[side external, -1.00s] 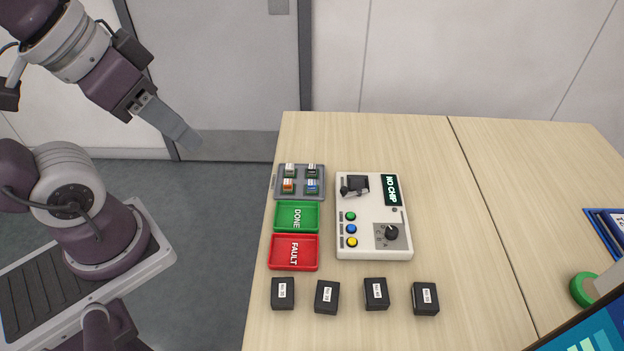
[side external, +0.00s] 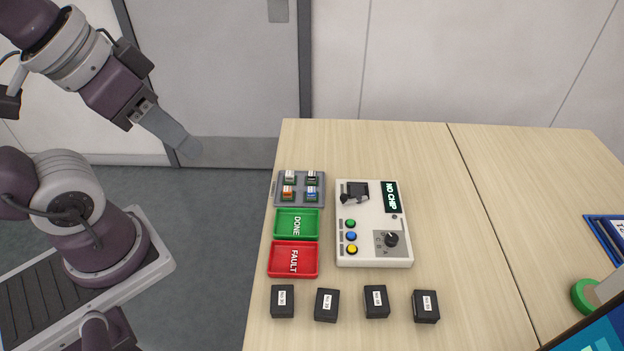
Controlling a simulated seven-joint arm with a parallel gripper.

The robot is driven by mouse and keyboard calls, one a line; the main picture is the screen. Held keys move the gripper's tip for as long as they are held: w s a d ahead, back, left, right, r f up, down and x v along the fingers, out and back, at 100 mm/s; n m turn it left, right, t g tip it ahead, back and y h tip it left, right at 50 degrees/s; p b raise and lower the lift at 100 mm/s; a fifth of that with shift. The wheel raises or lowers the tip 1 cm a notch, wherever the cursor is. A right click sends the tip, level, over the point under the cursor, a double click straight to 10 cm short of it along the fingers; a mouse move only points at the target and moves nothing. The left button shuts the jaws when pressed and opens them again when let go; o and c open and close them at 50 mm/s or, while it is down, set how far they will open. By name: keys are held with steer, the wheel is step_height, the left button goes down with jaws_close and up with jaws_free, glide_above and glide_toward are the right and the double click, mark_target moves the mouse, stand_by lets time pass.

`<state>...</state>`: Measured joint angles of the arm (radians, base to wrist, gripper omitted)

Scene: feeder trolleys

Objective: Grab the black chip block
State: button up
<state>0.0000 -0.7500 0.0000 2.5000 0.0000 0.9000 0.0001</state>
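The black chip block (side external: 312,177) is small and dark with a pale label on top. It sits in the far right place of the grey chip tray (side external: 275,190), on the left part of the table. The same tray holds a whitish block (side external: 290,177), an orange one (side external: 288,192) and a blue one (side external: 311,193). My gripper (side external: 190,148) hangs in the air left of the table, well apart from the tray. I see its fingers edge-on, so I cannot tell whether they are open or shut. Nothing shows between them.
A green DONE tray (side external: 279,224) and a red FAULT tray (side external: 272,260) lie nearer than the chip tray. A white tester (side external: 365,220) reading NO CHIP stands to their right. Several black boxes (side external: 326,305) line the near side. The table's right half is mostly clear.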

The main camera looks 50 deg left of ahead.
steer(key=shift+c, duration=0.4)
steer(key=m+g, duration=0.5)
steer(key=m, duration=0.4)
glide_above(314, 174)
step_height(314, 174, down, 27)
steer(key=shift+g, duration=0.3)
step_height(314, 174, down, 10)
steer(key=shift+w+r, duration=0.1)
jaws_close()
